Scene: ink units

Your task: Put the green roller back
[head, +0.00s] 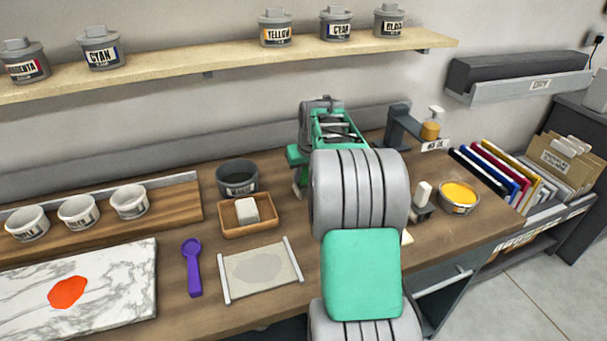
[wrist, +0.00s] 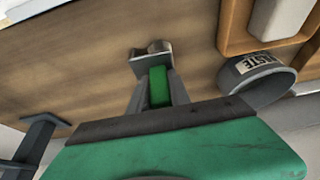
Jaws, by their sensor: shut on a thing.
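My gripper (wrist: 155,78) shows in the wrist view with its two grey fingers on either side of a green piece, the green roller (wrist: 158,88). They are shut on it. A grey bracket-like piece (wrist: 150,56) shows at the far end of the roller, over the wooden table. I cannot tell whether it belongs to the roller or is a stand beneath it. In the head view my arm covers the roller and most of my gripper.
The waste pot (head: 238,178) and a tray (head: 233,233) with a white block stand left of my arm. A dispenser stand (head: 398,128), a yellow ink tin (head: 459,198) and folders are on the right. A purple scoop (head: 192,268) and a marble slab (head: 110,285) lie left.

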